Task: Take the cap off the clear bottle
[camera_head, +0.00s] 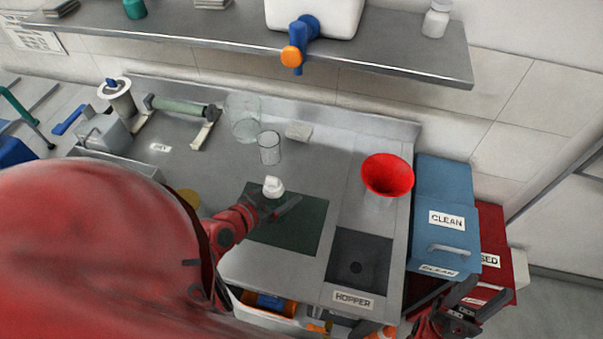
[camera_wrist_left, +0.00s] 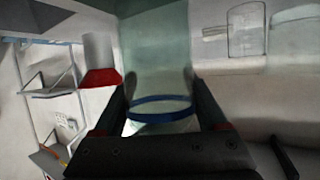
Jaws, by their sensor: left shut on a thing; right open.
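A white cap (camera_head: 273,186) shows above my left gripper (camera_head: 277,208) in the head view, over the dark green mat (camera_head: 300,236). The clear bottle's body is mostly hidden there by the gripper. In the left wrist view my left gripper (camera_wrist_left: 160,102) has its fingers on either side of a see-through body with a blue ring (camera_wrist_left: 160,110); it looks like the clear bottle, and the gripper is shut on it. My right gripper (camera_head: 468,300) is open and empty at the lower right, in front of the bins and well apart from the bottle.
A clear beaker (camera_head: 269,148) and a larger clear vessel (camera_head: 243,118) stand behind the mat. A red funnel (camera_head: 388,174) is to the right, behind the hopper opening (camera_head: 358,258). A blue bin (camera_head: 447,205) and a red bin (camera_head: 494,240) stand right of the bench. A shelf (camera_head: 400,50) overhangs the back.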

